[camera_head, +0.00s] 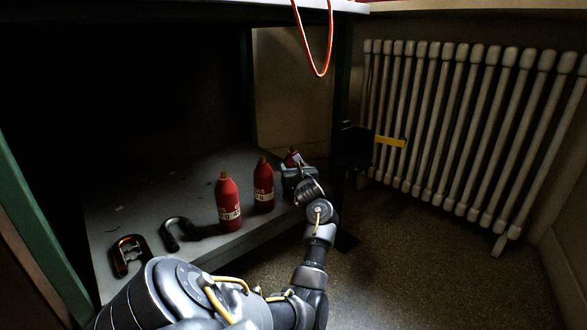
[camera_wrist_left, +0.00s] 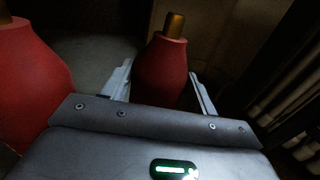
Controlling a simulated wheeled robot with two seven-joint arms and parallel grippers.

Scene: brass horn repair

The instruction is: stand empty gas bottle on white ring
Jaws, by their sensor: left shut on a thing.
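My left gripper (camera_head: 294,168) is at the right end of the shelf, shut on a red gas bottle (camera_head: 292,156) with a brass-coloured top. In the left wrist view this bottle (camera_wrist_left: 162,72) stands between the two fingers (camera_wrist_left: 160,88), and the gripper body hides its lower part. Two more red gas bottles with white labels stand upright to its left, a middle one (camera_head: 264,187) and a left one (camera_head: 228,204). Part of a neighbouring bottle (camera_wrist_left: 30,85) shows at the left of the wrist view. I cannot tell which bottle is empty. I see no white ring. My right gripper is not in view.
The grey shelf (camera_head: 150,206) has two dark U-shaped pieces, one at the front left (camera_head: 130,258) and one nearer the bottles (camera_head: 176,233). A red cable (camera_head: 319,75) hangs from above. A radiator (camera_head: 455,125) stands at the right. The shelf behind the bottles looks mostly clear.

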